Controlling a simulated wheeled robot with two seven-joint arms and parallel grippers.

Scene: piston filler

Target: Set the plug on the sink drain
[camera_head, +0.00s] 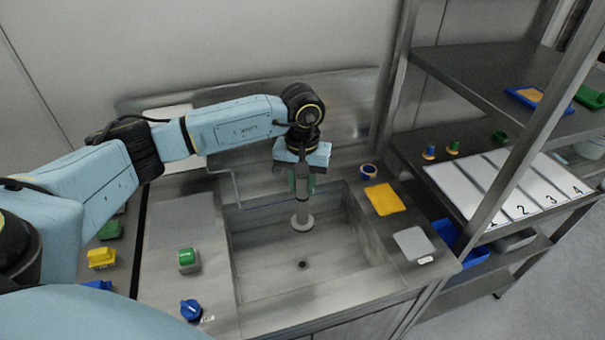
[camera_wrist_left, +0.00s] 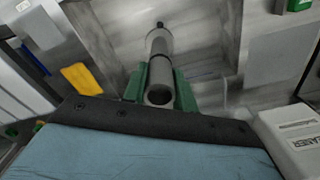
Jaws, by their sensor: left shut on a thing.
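The plug (camera_head: 302,218) is a grey upright stem with a wide round foot. It hangs in the sink basin (camera_head: 262,275), above and behind the drain (camera_head: 303,264), a small dark hole in the basin floor. My left gripper (camera_head: 303,186) points down over the back of the sink and is shut on the plug's stem. In the left wrist view the plug (camera_wrist_left: 160,62) stands between the green fingers of the left gripper (camera_wrist_left: 160,88). The contact of the fingers with the stem is partly hidden in the head view. My right gripper is out of view.
A green-topped block (camera_head: 188,260) and a blue knob (camera_head: 191,310) sit left of the sink. A metal shelf (camera_head: 500,85) stands at right. The basin walls surround the plug.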

